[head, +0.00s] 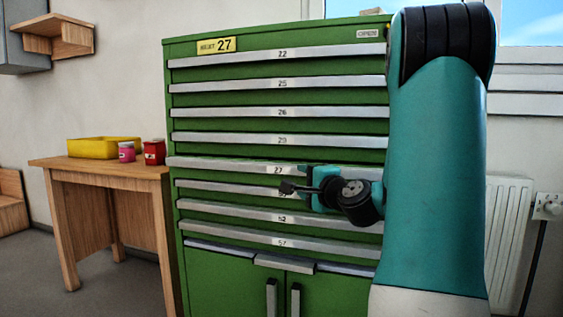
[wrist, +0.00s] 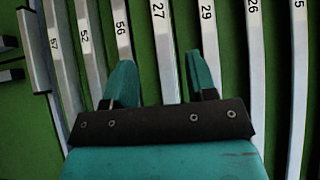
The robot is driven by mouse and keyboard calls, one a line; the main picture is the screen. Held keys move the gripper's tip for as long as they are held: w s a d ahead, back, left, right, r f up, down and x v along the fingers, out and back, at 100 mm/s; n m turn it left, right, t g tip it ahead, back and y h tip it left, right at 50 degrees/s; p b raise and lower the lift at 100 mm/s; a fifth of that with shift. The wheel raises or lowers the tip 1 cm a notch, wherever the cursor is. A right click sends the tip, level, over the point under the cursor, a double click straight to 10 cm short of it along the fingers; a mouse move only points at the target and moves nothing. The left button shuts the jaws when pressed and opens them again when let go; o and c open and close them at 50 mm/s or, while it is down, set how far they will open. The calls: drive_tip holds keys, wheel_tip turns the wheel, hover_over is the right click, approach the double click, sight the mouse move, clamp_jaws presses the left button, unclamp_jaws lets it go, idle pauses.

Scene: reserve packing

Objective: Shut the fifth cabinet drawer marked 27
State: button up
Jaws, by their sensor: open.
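The green cabinet (head: 215,262) fills the middle of the head view, with a stack of drawers with grey label strips. The fifth drawer from the top, marked 27 (head: 225,167), has its strip reaching slightly further left than its neighbours, so it appears to stand out a little. My gripper (head: 307,187) is in front of the cabinet by the right half of this drawer and hides part of the strips there. In the wrist view the open fingers (wrist: 160,70) straddle the 27 strip (wrist: 163,42), with nothing held. I cannot tell whether they touch the drawer.
Drawer 29 (head: 220,138) above looks shut, as do the drawers below. Lower doors with dark handles (head: 271,298) are closed. A wooden table (head: 100,170) stands left with a yellow tray (head: 90,148) and red and pink containers. A radiator (head: 508,240) is at right.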

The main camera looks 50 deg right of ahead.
sight(280, 170)
drive_tip(key=p+x, duration=0.2)
drive_tip(key=x, duration=1)
drive_tip(key=shift+w+f, duration=0.1)
drive_tip(key=shift+w, duration=0.2)
drive_tip(key=shift+c, duration=0.3)
